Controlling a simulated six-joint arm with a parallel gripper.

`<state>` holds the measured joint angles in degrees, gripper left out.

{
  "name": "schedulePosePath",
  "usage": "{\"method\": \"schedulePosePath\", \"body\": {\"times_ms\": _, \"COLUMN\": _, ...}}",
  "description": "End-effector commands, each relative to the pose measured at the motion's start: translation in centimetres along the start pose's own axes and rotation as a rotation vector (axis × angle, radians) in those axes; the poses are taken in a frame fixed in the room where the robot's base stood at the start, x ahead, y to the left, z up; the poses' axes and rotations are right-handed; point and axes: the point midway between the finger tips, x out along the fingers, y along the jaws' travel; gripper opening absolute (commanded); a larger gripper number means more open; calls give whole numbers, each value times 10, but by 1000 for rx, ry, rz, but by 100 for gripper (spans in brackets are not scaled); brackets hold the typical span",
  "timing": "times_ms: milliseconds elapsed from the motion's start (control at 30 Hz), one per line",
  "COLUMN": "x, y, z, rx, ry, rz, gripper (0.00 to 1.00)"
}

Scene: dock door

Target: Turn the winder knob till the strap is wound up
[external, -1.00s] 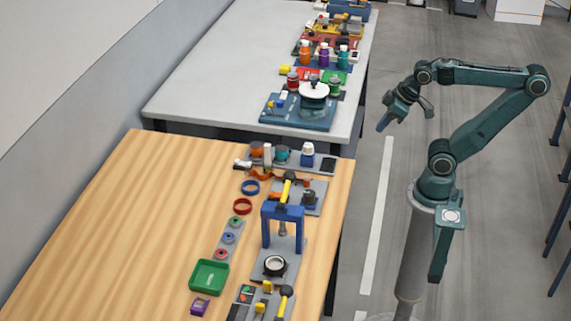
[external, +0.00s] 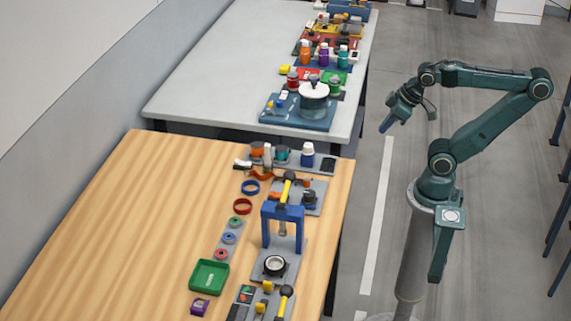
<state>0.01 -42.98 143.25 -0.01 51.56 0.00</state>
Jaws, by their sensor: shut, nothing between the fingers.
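My gripper (external: 386,127) hangs in the air over the floor, right of the grey table, pointing down and left. It is shut and touches nothing. A round drum with a white top and a small dark knob (external: 314,79) stands on a blue base plate (external: 292,119) at the near right corner of the grey table. It looks like the winder, but I cannot be sure. My gripper is apart from it, to its right. I cannot make out a strap there or how far it is wound.
Several bottles (external: 323,56) and coloured trays stand behind the drum. The wooden table (external: 130,220) in front holds a blue press frame (external: 283,212), a green tray (external: 209,277) and small parts. The floor around my gripper is clear.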

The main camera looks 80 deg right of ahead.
Motion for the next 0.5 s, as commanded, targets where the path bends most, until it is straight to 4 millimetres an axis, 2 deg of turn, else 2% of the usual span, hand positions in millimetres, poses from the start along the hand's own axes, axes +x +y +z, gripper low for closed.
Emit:
{"method": "schedulePosePath", "body": {"times_ms": 267, "x": 0, "y": 0, "z": 0, "rx": 0, "ry": 0, "rz": 0, "gripper": 0}}
{"method": "schedulePosePath", "body": {"times_ms": 367, "x": 0, "y": 0, "z": 0, "rx": -1, "ry": -1, "rz": 0, "gripper": 16}}
{"method": "schedulePosePath", "body": {"times_ms": 500, "x": 1, "y": -1, "z": -4, "rx": -13, "ry": -8, "rz": -2, "gripper": 43}}
